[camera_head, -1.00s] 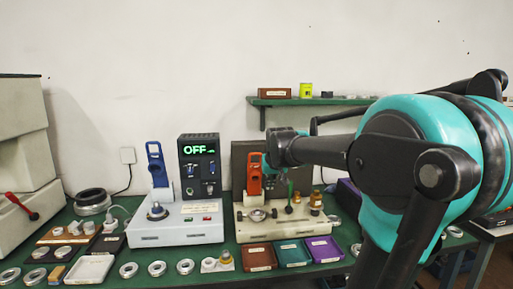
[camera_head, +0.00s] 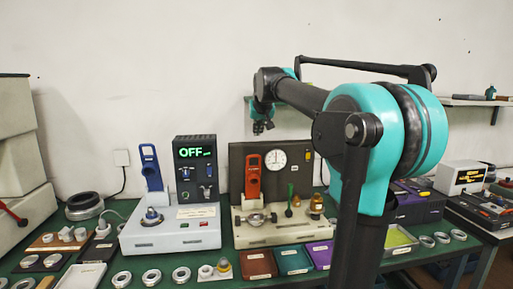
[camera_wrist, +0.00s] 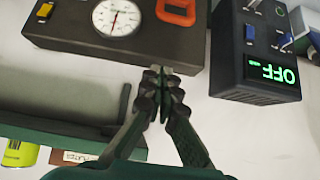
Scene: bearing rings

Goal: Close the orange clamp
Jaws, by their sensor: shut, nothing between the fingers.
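The orange clamp (camera_head: 252,178) stands upright on the beige fixture base (camera_head: 285,232), in front of a dark panel with a round dial gauge (camera_head: 275,159). Its orange loop end (camera_wrist: 176,12) shows at the top edge of the wrist view, which is upside down. My gripper (camera_head: 260,128) is above the panel's top edge in the head view, apart from the clamp. In the wrist view my gripper (camera_wrist: 162,71) has its fingers together with nothing between them. A metal ring-shaped part (camera_head: 255,219) sits on the base below the clamp.
A blue clamp (camera_head: 151,168) stands on a white machine to the left, beside a dark box with an OFF display (camera_head: 196,152). A green wall shelf (camera_wrist: 55,136) is close to my gripper. Trays and metal rings line the table front.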

